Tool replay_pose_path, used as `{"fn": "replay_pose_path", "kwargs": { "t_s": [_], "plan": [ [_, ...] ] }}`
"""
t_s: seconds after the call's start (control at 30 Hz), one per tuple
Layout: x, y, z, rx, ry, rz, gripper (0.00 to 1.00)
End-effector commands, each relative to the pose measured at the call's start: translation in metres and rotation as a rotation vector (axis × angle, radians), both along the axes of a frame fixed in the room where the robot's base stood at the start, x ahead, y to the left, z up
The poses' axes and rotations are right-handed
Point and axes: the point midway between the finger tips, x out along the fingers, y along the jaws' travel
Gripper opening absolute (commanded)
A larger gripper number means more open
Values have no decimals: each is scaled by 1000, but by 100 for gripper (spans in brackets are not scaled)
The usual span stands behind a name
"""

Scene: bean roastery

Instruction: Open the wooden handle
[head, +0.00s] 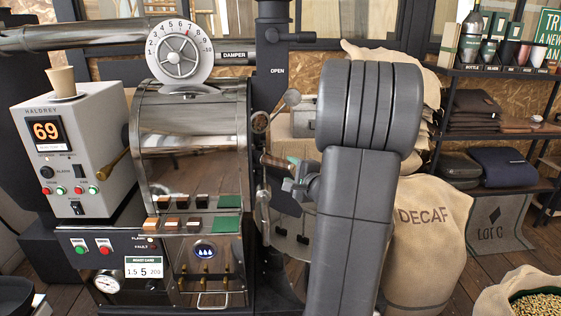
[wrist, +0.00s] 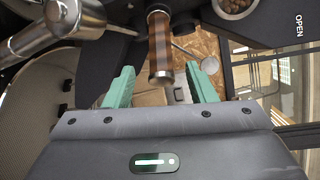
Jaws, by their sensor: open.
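A wooden handle (wrist: 160,45) with dark and light brown bands shows in the upper middle of the wrist view. It points down toward my gripper (wrist: 162,85). My gripper is open, with one green finger to each side of the handle's near end. Neither finger visibly touches it. In the head view a brown handle (head: 274,162) shows at the right side of the roaster front, close to a green fingertip of my gripper (head: 293,161). My arm hides much of the gripper there.
A grey control box (head: 75,150) bears a cup (head: 62,82). A DECAF sack (head: 425,240) stands right. A metal rod (wrist: 45,30) lies upper left in the wrist view.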

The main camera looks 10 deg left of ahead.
Motion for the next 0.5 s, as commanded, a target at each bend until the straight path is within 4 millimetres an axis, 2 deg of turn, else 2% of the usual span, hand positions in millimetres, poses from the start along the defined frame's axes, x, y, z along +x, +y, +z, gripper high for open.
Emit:
{"fn": "replay_pose_path", "kwargs": {
  "t_s": [0.2, 0.5],
  "plan": [
    [32, 28, -4, 0, 1, 3, 51],
    [56, 48, -10, 0, 1, 1, 51]
  ]
}}
